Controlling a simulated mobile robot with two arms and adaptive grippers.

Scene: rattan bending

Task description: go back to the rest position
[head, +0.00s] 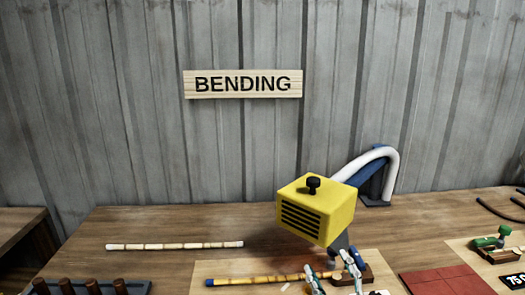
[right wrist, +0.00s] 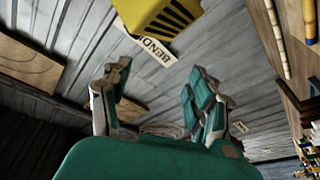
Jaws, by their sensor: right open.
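My right gripper (head: 331,266) is at the bottom of the head view, right of centre, in front of the yellow box and over the right end of a rattan pole. In the right wrist view my right gripper (right wrist: 158,75) has its two teal fingers spread apart with nothing between them. My left gripper is in neither view. The rattan pole with a blue left end (head: 245,281) lies on a light board; its right end is partly hidden by my gripper. Another rattan pole with pale ends (head: 175,246) lies farther back on the left.
A peg block (head: 90,288) is at front left, a red mat (head: 447,281) and green clamp (head: 490,242) at right.

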